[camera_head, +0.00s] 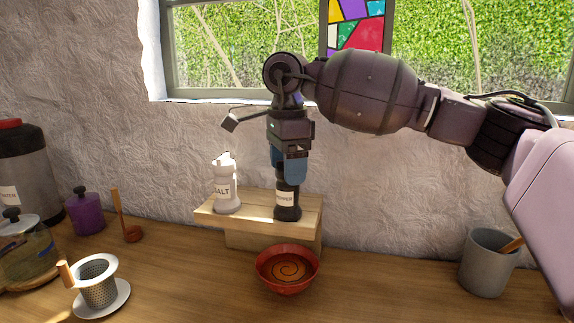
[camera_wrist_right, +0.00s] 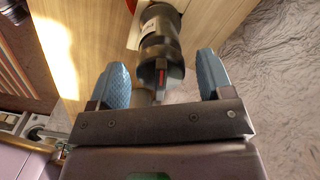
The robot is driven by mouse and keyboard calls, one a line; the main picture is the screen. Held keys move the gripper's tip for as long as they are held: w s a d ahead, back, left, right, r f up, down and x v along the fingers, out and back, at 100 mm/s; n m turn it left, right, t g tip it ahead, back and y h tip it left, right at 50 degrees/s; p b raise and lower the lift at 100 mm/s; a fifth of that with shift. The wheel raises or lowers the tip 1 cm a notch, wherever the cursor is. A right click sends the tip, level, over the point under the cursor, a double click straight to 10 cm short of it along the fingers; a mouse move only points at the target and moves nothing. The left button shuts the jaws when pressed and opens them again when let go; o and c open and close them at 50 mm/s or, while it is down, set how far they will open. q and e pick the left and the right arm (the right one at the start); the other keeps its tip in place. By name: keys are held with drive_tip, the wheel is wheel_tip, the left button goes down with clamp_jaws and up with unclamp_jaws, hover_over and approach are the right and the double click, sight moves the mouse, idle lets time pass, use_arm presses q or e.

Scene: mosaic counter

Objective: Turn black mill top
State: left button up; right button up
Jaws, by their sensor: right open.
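The black mill (camera_head: 287,204) with a white label stands upright on a small wooden riser (camera_head: 272,236), beside the white salt mill (camera_head: 226,190). My right gripper (camera_head: 292,168) points down over the black mill and hides its top in the head view. In the right wrist view the black mill (camera_wrist_right: 160,40) lies between the two blue fingers of the right gripper (camera_wrist_right: 163,68), with a visible gap on each side. The gripper is open. A small red mark shows on the mill's top. My left gripper is not in view.
A red bowl (camera_head: 287,272) stands in front of the riser. A grey cup (camera_head: 487,264) is at the right. A strainer (camera_head: 98,283), a purple jar (camera_head: 84,212) and a glass teapot (camera_head: 26,251) are at the left.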

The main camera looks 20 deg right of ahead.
drive_tip(key=c, duration=0.9)
drive_tip(key=shift+s+r+m+p, duration=0.1)
drive_tip(key=shift+r+m+p, duration=0.25)
drive_tip(key=shift+m+p, duration=0.55)
drive_tip(key=m+p, duration=0.2)
drive_tip(key=shift+r+p, duration=0.15)
drive_tip(key=shift+p, duration=0.15)
drive_tip(key=shift+m+p, duration=0.85)
drive_tip(key=shift+m, duration=0.15)
drive_tip(key=m+p, duration=0.2)
drive_tip(key=shift+m, duration=0.4)
drive_tip(key=m+p, duration=0.3)
drive_tip(key=shift+f, duration=0.35)
drive_tip(key=shift+w+f+m, duration=0.15)
drive_tip(key=shift+w+m, duration=0.05)
drive_tip(key=shift+m, duration=0.3)
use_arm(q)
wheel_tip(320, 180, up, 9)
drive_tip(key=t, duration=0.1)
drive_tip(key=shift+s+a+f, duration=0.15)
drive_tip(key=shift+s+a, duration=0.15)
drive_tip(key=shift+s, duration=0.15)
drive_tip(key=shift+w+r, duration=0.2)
